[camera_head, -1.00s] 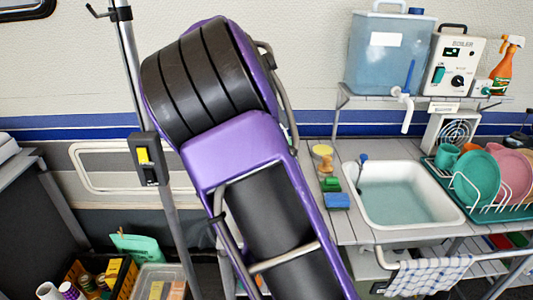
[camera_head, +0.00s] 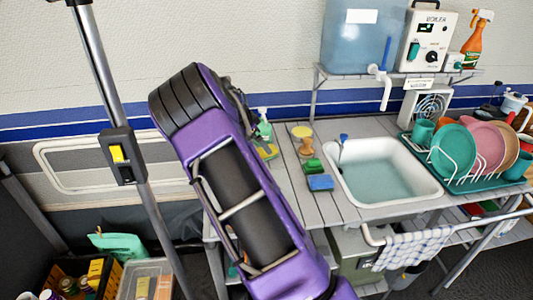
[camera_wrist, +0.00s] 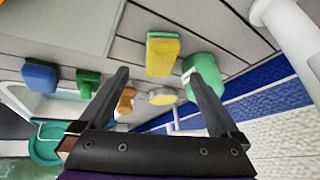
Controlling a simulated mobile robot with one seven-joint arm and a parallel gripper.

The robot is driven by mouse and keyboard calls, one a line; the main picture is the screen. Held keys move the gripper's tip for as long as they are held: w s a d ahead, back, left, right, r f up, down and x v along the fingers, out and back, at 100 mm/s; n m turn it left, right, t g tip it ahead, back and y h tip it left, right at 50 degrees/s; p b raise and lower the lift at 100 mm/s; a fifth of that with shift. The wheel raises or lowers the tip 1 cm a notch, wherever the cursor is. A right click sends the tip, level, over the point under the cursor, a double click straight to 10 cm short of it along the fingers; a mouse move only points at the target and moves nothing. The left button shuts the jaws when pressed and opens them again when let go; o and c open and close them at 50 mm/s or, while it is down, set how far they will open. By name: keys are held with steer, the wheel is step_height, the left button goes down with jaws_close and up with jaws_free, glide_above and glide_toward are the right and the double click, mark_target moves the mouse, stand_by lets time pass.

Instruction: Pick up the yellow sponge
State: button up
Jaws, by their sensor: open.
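A green soap bottle (camera_head: 264,125) stands close beside the sponge. A dish rack (camera_head: 475,180) stands at right.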

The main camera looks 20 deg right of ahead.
steer(key=shift+x, duration=2.9)
steer(key=c, duration=1.5)
steer(key=shift+r, duration=0.2)
